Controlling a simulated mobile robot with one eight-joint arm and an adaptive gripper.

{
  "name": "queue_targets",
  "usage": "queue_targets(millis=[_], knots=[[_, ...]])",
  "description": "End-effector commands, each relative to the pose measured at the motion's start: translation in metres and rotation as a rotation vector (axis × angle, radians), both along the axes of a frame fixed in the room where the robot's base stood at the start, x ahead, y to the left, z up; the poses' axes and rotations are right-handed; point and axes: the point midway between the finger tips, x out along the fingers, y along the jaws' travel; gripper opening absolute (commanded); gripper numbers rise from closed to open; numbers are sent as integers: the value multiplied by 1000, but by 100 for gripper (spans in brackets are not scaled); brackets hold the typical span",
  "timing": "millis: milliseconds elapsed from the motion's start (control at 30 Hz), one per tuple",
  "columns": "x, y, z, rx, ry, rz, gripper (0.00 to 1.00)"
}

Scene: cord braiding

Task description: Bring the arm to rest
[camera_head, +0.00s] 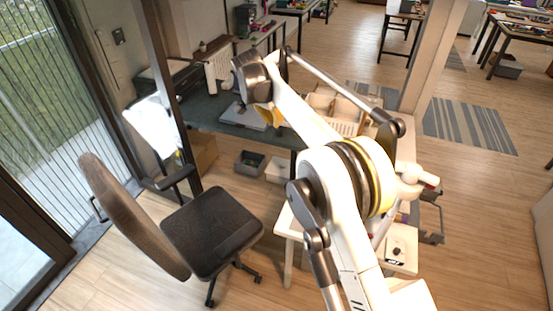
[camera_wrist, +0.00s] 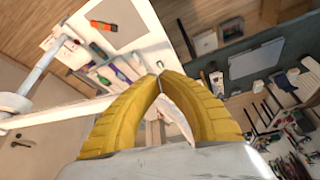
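My arm reaches from the bottom of the head view up and leftward over the dark workbench (camera_head: 205,112). My gripper (camera_head: 268,116) is mostly hidden behind the arm's end there; only a bit of yellow finger shows. In the wrist view, the two ribbed yellow fingers of my gripper (camera_wrist: 159,76) curve together and their tips meet. Something pale shows in the gap below the tips; it appears to be background, and I see nothing clearly held. No cord can be made out.
An office chair (camera_head: 212,230) stands at lower left, near the glass door. A flat grey item (camera_head: 243,116) lies on the workbench, and a wooden tray (camera_head: 335,112) is to its right. Bins (camera_head: 250,163) sit underneath. A pale board with tools (camera_wrist: 110,55) shows in the wrist view.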

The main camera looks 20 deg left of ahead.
Motion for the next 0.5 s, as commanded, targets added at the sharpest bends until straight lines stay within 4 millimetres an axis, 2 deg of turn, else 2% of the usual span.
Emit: queue_targets(millis=[300, 500], knots=[[-27, 11, 65, -1, 0, 0, 0], [-37, 15, 87, 0, 0, 1, 0]])
